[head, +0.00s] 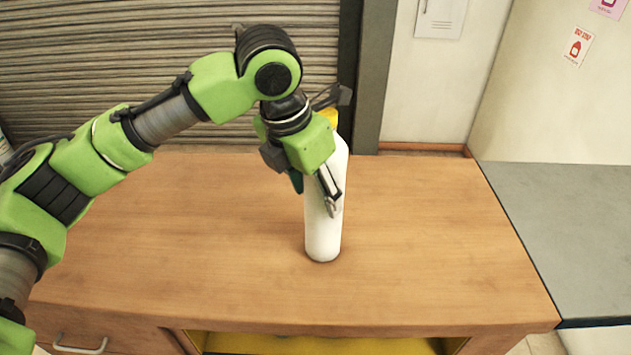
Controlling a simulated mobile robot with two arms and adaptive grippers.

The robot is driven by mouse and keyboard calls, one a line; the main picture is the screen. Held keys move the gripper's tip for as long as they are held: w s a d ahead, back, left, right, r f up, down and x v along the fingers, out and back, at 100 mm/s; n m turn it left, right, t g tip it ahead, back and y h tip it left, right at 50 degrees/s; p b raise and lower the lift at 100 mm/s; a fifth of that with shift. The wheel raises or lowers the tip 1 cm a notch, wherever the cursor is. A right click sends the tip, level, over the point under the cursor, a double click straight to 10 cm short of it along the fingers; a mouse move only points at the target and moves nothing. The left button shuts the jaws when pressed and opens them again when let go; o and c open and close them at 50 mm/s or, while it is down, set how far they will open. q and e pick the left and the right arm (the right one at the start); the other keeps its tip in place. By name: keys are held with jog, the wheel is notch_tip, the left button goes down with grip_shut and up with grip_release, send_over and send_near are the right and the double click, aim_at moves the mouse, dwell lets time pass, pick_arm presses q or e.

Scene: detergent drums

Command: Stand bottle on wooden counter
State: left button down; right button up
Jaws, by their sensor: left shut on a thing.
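A white bottle (323,232) with a yellow cap (329,115) is upright at the middle of the wooden counter (430,240). Its base appears to touch the counter top. My left gripper (330,200) reaches down from the upper left and is shut on the bottle's upper body. The gripper and wrist hide part of the bottle's left side and its shoulder. My right gripper is not in view.
A grey surface (565,230) adjoins the counter on the right. A ribbed shutter (130,60) stands behind the counter. A drawer handle (80,345) shows at the front left. The counter around the bottle is clear.

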pick_arm(q)
jog(key=shift+r, duration=0.15)
jog(key=c, duration=1)
grip_release()
jog(key=shift+f, duration=0.2)
jog(key=shift+o, duration=0.2)
jog(key=shift+r, duration=0.1)
jog(key=b+v, duration=0.2)
jog(key=v, duration=1)
